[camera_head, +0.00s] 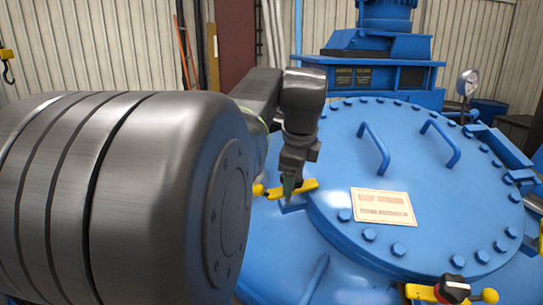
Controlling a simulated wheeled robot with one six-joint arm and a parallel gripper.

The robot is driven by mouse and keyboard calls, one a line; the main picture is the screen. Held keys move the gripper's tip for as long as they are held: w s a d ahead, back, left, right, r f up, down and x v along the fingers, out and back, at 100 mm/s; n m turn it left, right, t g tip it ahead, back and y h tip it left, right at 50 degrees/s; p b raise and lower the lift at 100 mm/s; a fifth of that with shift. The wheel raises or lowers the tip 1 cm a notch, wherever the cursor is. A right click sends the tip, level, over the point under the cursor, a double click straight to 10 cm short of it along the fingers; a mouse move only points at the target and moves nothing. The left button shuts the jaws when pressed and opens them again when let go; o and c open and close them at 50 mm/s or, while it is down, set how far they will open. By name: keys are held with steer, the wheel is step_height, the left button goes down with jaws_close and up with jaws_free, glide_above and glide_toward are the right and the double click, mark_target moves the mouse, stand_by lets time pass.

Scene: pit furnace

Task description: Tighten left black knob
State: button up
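My gripper (289,187) points down at the left edge of the round blue lid. It is in front of the middle of a yellow bar (305,186), whose two ends show on either side of it. The left black knob cannot be made out; the gripper covers the middle of that bar, where a knob sits on the similar bar at the front right. Whether the fingers are open or shut on something is too small to tell. A second black knob (453,287) sits on another yellow bar (420,292) at the lower right.
The blue lid (330,215) is ringed with bolts and bears two raised handles (374,148) (440,143) and a label plate (383,207). A blue motor unit (375,70) stands behind it. A gauge (467,83) rises at the back right. My large arm link blocks the left side.

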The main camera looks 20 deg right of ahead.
steer(key=v, duration=1.3)
steer(key=shift+b, duration=0.45)
steer(key=p+x, duration=0.1)
steer(key=x, duration=1.2)
steer(key=shift+w+f, duration=0.1)
steer(key=shift+f, duration=0.25)
